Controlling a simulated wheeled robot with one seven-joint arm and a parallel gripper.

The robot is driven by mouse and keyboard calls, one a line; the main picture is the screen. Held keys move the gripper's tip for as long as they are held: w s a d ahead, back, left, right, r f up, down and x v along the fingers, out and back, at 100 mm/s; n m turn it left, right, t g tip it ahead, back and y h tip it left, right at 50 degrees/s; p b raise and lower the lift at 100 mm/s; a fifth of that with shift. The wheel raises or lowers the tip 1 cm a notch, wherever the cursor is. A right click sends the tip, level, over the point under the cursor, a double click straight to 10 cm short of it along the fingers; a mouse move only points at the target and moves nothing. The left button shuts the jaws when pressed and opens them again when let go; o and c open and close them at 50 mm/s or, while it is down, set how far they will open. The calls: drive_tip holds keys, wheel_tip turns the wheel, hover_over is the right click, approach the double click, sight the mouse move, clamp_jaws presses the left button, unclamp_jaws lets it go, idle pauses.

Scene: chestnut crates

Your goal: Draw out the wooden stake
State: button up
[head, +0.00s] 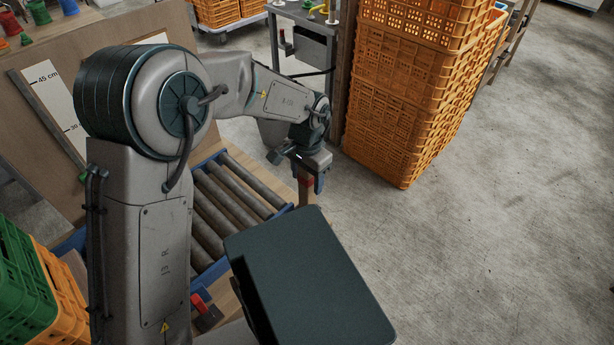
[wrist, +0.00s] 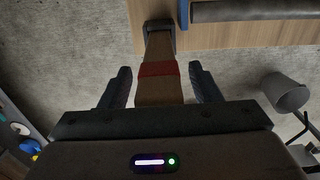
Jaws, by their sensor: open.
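The wooden stake (wrist: 157,92) has a red band around it and runs into a dark socket (wrist: 159,27) on the edge of a wooden board in the wrist view. In the head view the stake (head: 304,191) shows just under my gripper, beside the roller conveyor; its lower part is hidden behind my own body. My gripper (wrist: 160,78) is open, with one dark finger on each side of the stake near the red band. Gaps show between the stake and both fingers. In the head view my gripper (head: 318,180) points down.
A roller conveyor (head: 222,205) with a blue frame lies left of the stake. A tall stack of orange crates (head: 410,95) stands behind, to the right. Green and orange crates (head: 25,285) are at lower left. The concrete floor on the right is clear.

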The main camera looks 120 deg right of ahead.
wheel_tip(320, 180, up, 14)
drive_tip(key=shift+f, duration=0.15)
drive_tip(key=shift+s, duration=0.1)
idle(0.7)
